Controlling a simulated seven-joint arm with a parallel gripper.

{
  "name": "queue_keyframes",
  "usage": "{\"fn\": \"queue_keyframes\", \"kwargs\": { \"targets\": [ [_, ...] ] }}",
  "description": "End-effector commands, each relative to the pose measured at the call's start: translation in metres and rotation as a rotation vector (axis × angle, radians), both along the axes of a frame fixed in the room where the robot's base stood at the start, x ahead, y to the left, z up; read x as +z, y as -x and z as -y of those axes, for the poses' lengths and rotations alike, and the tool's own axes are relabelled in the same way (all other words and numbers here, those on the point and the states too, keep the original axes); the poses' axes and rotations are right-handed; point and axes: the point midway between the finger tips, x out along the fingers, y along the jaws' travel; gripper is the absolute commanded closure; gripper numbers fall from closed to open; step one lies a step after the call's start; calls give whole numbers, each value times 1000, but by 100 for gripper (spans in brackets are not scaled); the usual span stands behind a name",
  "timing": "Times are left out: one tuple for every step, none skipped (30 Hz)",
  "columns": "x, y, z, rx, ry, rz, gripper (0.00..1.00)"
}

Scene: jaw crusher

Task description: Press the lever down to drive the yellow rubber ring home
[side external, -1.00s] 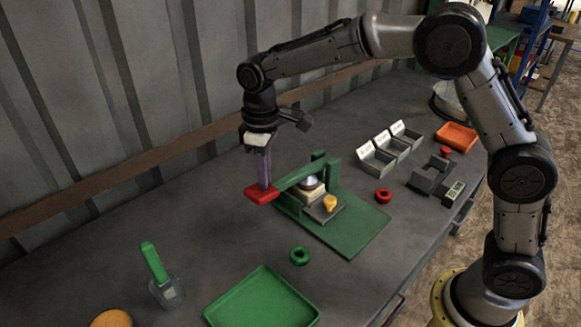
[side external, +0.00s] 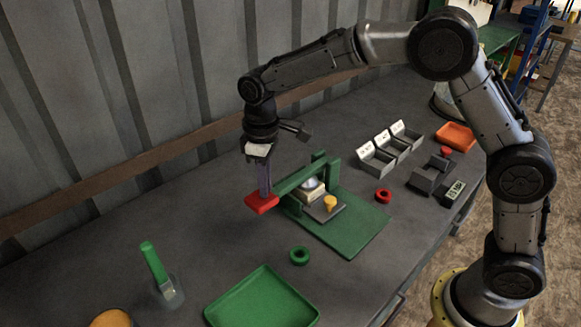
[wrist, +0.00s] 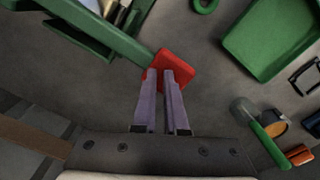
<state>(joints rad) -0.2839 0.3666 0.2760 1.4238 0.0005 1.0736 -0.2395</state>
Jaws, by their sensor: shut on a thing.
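The green lever (side external: 293,180) slopes down from the press post to its red handle (side external: 261,204). The handle also shows in the wrist view (wrist: 177,68). My gripper (side external: 265,192) points down with its purple fingers shut on the red handle; the fingertips meet it in the wrist view (wrist: 160,76). A small yellow piece (side external: 330,202), likely the yellow rubber ring, is on the dark block at the front of the green press base (side external: 355,235). Its seating is too small to tell. A pale block with a silver dome (side external: 311,184) is under the lever.
A green ring (side external: 299,256) and green tray (side external: 262,300) lie in front. A red ring (side external: 383,195) is right of the press. Grey bins (side external: 390,145) and an orange tray (side external: 457,136) stand farther back. A green-handled tool (side external: 155,265) stands at left.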

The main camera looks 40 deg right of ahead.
Motion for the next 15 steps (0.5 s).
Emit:
{"fn": "queue_keyframes", "kwargs": {
  "targets": [
    [-6, 3, 4, 0, 11, -19, 100],
    [-6, 4, 4, 0, 11, -19, 100],
    [-6, 4, 4, 0, 11, -19, 100],
    [-6, 4, 4, 0, 11, -19, 100],
    [-6, 3, 4, 0, 10, -18, 100],
    [-4, 3, 4, 0, 10, -18, 100],
    [-3, 3, 4, 0, 10, -17, 100],
    [-1, 3, 4, 0, 10, -16, 100],
    [3, 2, 3, -1, 9, -14, 100],
    [5, 2, 3, -1, 8, -12, 100],
    [8, 2, 3, -1, 8, -12, 100],
    [12, 2, 3, -1, 7, -10, 100],
    [14, 1, 2, -1, 6, -8, 100],
    [17, 1, 2, -1, 5, -7, 100],
    [20, 1, 2, -1, 5, -6, 100]
  ]
}}
